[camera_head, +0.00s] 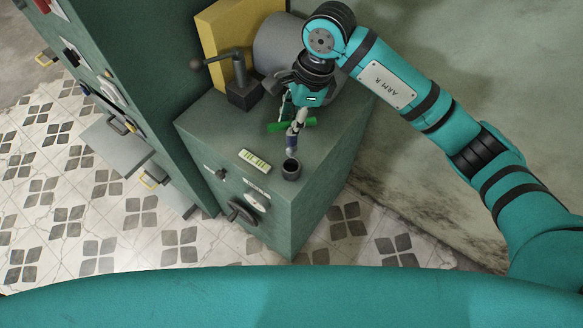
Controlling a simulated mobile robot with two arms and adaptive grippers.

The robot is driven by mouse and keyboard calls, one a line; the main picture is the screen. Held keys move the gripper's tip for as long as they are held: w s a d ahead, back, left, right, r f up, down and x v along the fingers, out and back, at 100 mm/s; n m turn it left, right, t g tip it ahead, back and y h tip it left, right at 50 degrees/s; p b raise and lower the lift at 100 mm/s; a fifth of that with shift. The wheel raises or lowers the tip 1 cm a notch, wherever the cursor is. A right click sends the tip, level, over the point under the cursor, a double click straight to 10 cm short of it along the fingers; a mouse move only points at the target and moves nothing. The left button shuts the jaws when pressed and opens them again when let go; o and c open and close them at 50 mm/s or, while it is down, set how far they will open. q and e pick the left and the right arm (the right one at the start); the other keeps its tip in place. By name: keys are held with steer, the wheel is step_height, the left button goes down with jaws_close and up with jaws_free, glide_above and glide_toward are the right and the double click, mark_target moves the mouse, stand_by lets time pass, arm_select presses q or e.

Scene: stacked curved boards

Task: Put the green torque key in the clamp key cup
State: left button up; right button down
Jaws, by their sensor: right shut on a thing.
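The green torque key (277,127) has a green crossbar and a metallic shaft pointing down toward the front. My right gripper (298,117) is shut on the key near its crossbar, above the green cabinet top. The gripper hides part of the key. The clamp key cup (291,170) is a small dark round cup standing near the front edge of the cabinet top. The lower end of the key shows just behind and above the cup's rim; I cannot tell whether it touches the rim. My left gripper is not in view.
The green cabinet (316,200) has a label plate (255,161) on top and a dark round knob (242,212) in front. A dark block with a lever (240,91), a grey cylinder (277,44) and a yellow plate (222,32) stand behind. A tall green panel rises at left.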

mark_target(292, 148)
steer(key=p+x, duration=0.1)
steer(key=x, duration=0.1)
steer(key=d+x, duration=0.1)
steer(key=x, duration=0.2)
steer(key=shift+d+f+p, duration=0.15)
steer(key=shift+f+p, duration=0.05)
steer(key=shift+p, duration=0.2)
steer(key=shift+f, duration=0.65)
steer(key=x, duration=0.1)
steer(key=p+x, duration=0.1)
steer(key=x, duration=0.1)
steer(key=shift+d+f, duration=0.1)
steer(key=shift+d, duration=0.15)
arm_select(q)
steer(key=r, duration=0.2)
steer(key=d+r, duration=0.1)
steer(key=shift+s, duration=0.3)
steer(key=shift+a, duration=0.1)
arm_select(e)
steer(key=shift+f, duration=0.1)
steer(key=shift+f, duration=0.15)
steer(key=c, duration=1.3)
jaws_free()
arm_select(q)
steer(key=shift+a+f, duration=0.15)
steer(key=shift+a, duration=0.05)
